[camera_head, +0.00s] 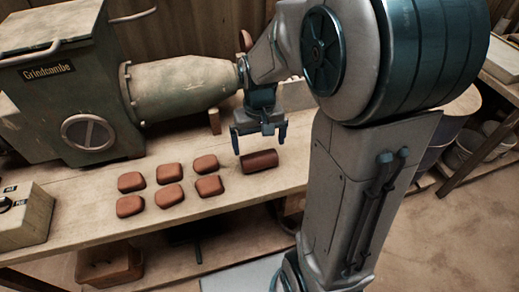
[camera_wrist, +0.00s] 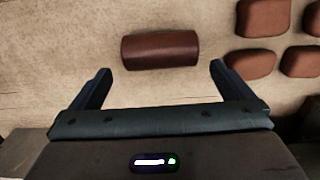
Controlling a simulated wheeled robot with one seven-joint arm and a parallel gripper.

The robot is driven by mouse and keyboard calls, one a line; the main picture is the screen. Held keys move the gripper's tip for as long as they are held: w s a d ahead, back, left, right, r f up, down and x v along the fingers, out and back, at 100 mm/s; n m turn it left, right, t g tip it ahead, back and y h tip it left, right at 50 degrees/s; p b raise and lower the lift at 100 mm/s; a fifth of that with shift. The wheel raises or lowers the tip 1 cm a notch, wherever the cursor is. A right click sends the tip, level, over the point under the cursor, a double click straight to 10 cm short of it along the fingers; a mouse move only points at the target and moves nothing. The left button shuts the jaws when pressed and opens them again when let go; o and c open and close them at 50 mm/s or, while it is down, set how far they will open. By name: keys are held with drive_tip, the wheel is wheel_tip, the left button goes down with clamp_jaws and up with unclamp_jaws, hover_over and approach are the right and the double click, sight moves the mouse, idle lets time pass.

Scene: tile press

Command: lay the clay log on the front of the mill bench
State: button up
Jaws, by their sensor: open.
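The clay log (camera_head: 259,161) is a short reddish-brown cylinder lying on its side on the front part of the wooden mill bench (camera_head: 90,232). In the wrist view the clay log (camera_wrist: 160,49) lies just beyond the fingertips, roughly centred between them. My gripper (camera_head: 259,143) is open and empty, above and close to the log. In the wrist view my gripper (camera_wrist: 160,75) shows both fingers spread, with bare bench between them. No contact with the log shows.
Several brown clay tiles (camera_head: 170,195) lie on the bench left of the log. The green mill (camera_head: 60,100) with its barrel (camera_head: 185,85) stands behind them. A control box (camera_head: 22,217) sits at the left. A reddish block (camera_head: 110,265) is below the bench.

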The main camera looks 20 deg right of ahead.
sight(259, 155)
wheel_tip(259, 155, up, 5)
drive_tip(key=s+r+t, duration=0.2)
drive_tip(key=s, duration=1)
drive_tip(key=shift+a+p, duration=0.2)
drive_tip(key=shift+p, duration=0.15)
